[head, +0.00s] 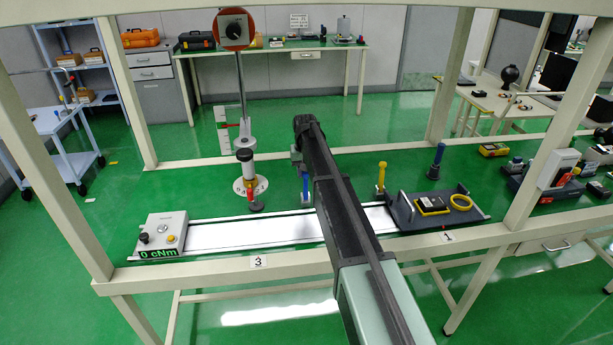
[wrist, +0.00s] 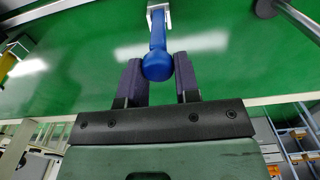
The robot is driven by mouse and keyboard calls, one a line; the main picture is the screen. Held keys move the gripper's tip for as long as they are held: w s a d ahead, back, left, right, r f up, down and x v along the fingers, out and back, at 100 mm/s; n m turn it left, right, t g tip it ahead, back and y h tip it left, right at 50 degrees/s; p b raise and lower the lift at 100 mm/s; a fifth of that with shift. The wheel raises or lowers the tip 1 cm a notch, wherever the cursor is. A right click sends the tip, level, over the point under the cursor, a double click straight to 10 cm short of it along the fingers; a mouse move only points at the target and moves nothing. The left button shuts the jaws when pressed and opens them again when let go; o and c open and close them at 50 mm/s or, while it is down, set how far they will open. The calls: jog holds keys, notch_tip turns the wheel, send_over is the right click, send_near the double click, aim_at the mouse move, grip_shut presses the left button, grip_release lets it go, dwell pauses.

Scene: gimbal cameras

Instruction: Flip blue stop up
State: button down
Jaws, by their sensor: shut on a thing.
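The blue stop (wrist: 158,45) is a short lever with a round knob, set in a pale bracket. In the wrist view its knob lies between the two fingers of my gripper (wrist: 161,80), which is shut on it. In the head view a small part of the blue stop (head: 305,187) shows at the left side of my arm, above the white track. My arm hides most of the gripper and the stop's surroundings there, so its exact tilt is hard to tell.
A yellow stop (head: 382,176) and a dark blue handle (head: 437,161) stand upright to the right. A post with a dial (head: 233,27) and a control box (head: 161,235) stand to the left.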

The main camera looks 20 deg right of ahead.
jog(key=shift+w+d+f, duration=0.15)
jog(key=shift+w+f, duration=0.05)
jog(key=shift+w, duration=0.95)
jog(key=c, duration=0.9)
grip_release()
jog(key=shift+w+f, duration=0.15)
jog(key=shift+f, duration=0.05)
notch_tip(320, 180, up, 11)
jog(key=p, duration=1)
jog(key=shift+n, duration=0.7)
jog(key=s+a, duration=0.2)
jog(key=s, duration=1.2)
jog(key=s+a, duration=0.3)
jog(key=s, duration=1)
jog(key=s+a, duration=0.2)
jog(key=s, duration=1.2)
jog(key=shift+s+a, duration=0.25)
jog(key=shift+s, duration=0.1)
